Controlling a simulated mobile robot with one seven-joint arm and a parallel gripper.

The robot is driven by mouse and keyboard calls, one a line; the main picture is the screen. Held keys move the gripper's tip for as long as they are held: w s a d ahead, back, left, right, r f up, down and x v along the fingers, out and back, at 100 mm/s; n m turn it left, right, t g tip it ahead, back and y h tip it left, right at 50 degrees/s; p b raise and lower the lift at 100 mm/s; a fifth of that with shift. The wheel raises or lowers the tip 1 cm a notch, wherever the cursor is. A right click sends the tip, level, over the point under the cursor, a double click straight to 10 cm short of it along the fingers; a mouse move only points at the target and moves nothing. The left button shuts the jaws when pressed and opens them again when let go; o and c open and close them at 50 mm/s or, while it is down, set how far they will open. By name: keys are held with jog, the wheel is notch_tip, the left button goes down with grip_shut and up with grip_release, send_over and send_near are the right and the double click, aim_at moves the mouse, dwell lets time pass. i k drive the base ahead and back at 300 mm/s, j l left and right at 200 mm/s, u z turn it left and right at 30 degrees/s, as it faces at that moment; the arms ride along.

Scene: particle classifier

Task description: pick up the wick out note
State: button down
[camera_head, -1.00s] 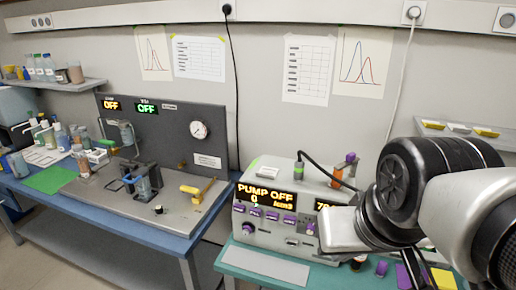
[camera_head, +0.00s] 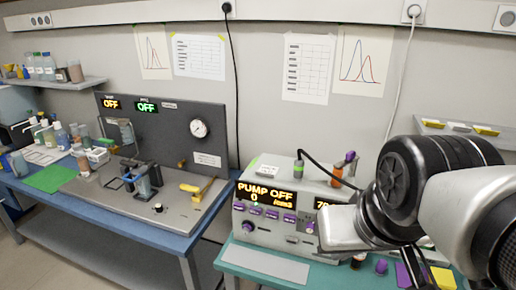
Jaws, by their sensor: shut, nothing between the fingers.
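I cannot tell which paper is the wick out note, as no writing on the sheets is readable. A yellow square (camera_head: 443,278) and a purple piece (camera_head: 403,276) lie on the teal bench at the lower right, partly cut by the frame edge. A small white label (camera_head: 207,160) is on the dark upright panel. Sheets with tables hang on the wall (camera_head: 198,57) (camera_head: 307,68). My gripper (camera_head: 338,228) is the pale block at the arm's end, in front of the pump unit's right side. It looks shut and empty; its fingertips are hard to make out.
The pump unit (camera_head: 270,221), its display reading PUMP OFF, stands on the teal bench (camera_head: 232,262). Left of it is a blue bench (camera_head: 160,236) with a gauge panel, yellow lever and bottles. A green mat (camera_head: 48,179) lies there. My arm hides much of the right side.

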aim_at(266, 170)
jog(key=i+j, duration=0.15)
jog(key=j, duration=0.2)
jog(key=i+j+z, duration=0.15)
jog(key=j, duration=0.25)
jog(key=i+j, duration=0.1)
jog(key=j, duration=0.25)
jog(key=i+j+z, duration=0.15)
jog(key=j, duration=0.25)
